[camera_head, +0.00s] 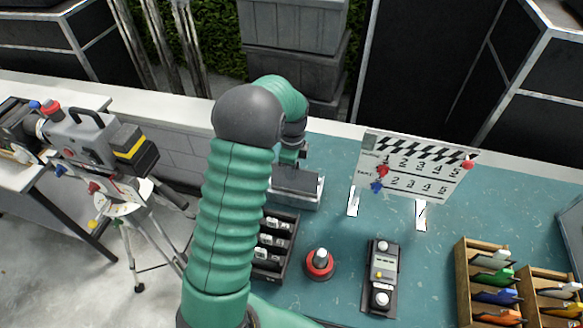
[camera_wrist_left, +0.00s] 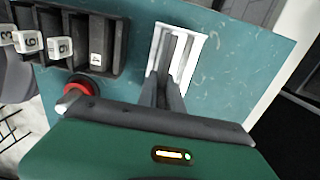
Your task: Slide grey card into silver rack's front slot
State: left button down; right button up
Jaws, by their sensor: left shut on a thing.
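The silver rack (camera_head: 293,203) stands on the teal table, just beyond the black tray; its pale body also shows in the left wrist view (camera_wrist_left: 191,62). A flat dark grey panel (camera_head: 298,179), apparently the grey card, shows at the rack, below my left gripper (camera_head: 291,157). My left gripper is shut on it, its dark fingers pointing at the rack in the wrist view (camera_wrist_left: 170,62). My right gripper is not in view.
A black tray of white number tiles (camera_head: 272,240) and a red button (camera_head: 319,264) stand nearby. A clapperboard (camera_head: 415,170) stands to the right, with a grey control box (camera_head: 382,275) in front and wooden card trays (camera_head: 470,285) at far right. A camera (camera_head: 100,140) stands left.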

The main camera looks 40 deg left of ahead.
pick_arm(q)
jog(key=shift+s+r+p, duration=0.1)
jog(key=shift+r+p, duration=0.1)
jog(key=shift+p, duration=0.15)
dwell(0.3)
dwell(0.5)
jog(key=shift+f, duration=0.15)
jog(key=shift+f, duration=0.55)
jog(key=shift+f, duration=0.15)
dwell(0.3)
